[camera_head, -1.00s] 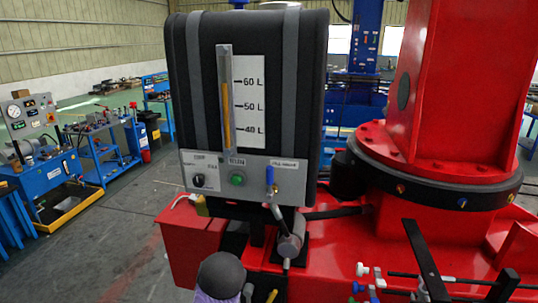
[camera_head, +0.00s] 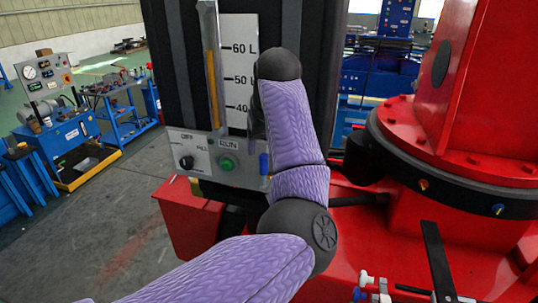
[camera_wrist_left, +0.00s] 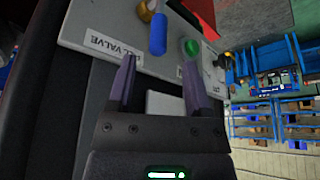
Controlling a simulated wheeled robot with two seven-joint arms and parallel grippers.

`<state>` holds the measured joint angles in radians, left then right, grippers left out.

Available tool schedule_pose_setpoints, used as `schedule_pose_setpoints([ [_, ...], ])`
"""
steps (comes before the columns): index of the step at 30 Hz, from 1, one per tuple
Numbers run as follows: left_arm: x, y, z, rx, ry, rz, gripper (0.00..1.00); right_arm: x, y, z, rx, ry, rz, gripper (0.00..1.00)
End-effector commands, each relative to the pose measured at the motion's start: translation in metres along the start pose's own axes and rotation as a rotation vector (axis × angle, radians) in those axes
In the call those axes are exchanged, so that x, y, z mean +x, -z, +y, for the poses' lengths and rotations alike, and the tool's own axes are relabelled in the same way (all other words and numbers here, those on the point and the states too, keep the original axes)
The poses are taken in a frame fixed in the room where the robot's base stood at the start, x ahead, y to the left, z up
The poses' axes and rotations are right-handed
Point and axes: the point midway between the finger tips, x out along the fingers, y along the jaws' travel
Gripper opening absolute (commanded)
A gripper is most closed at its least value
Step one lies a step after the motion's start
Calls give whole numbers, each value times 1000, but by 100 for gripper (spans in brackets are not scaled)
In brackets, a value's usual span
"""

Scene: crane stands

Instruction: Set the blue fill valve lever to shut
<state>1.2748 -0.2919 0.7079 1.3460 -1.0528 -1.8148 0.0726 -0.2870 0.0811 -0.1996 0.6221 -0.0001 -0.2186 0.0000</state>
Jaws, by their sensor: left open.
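The blue fill valve lever (camera_head: 264,163) stands upright on the grey control panel (camera_head: 195,155), partly hidden by my left arm in the head view. In the left wrist view the blue lever (camera_wrist_left: 158,35) hangs from a brass pivot, beside a label ending in "VALVE" (camera_wrist_left: 110,43). My left gripper (camera_wrist_left: 160,63) is open, with its two fingers apart. The lever's free end lies ahead of the gap between the fingertips, and nothing is held. In the head view the left gripper (camera_head: 256,122) is mostly hidden behind my purple forearm. My right gripper is not in view.
A green button (camera_head: 226,164) and a black selector knob (camera_head: 187,162) sit on the panel left of the lever. The level gauge (camera_head: 212,70) rises above it. A red crane base (camera_head: 400,240) fills the right. Blue workbenches (camera_head: 62,140) stand back left.

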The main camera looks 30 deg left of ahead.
Motion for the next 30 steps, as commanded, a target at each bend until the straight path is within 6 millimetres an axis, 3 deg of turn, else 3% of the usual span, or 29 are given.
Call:
schedule_pose_setpoints([
  [4, 34, 2, 1, 3, 4, -5, 64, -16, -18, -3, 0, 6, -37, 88],
  [9, 63, 2, 1, 1, 2, -2, 64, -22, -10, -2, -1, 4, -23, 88],
  [19, 72, 1, 1, 1, 0, 1, 62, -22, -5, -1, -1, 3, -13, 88],
  [27, 71, 1, 1, 1, 0, 1, 5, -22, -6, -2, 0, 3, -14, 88],
  [28, 71, 1, 1, 1, 0, 1, 0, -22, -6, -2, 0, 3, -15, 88],
  [30, 71, 1, 1, 1, 0, 1, 0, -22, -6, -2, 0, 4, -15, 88],
])
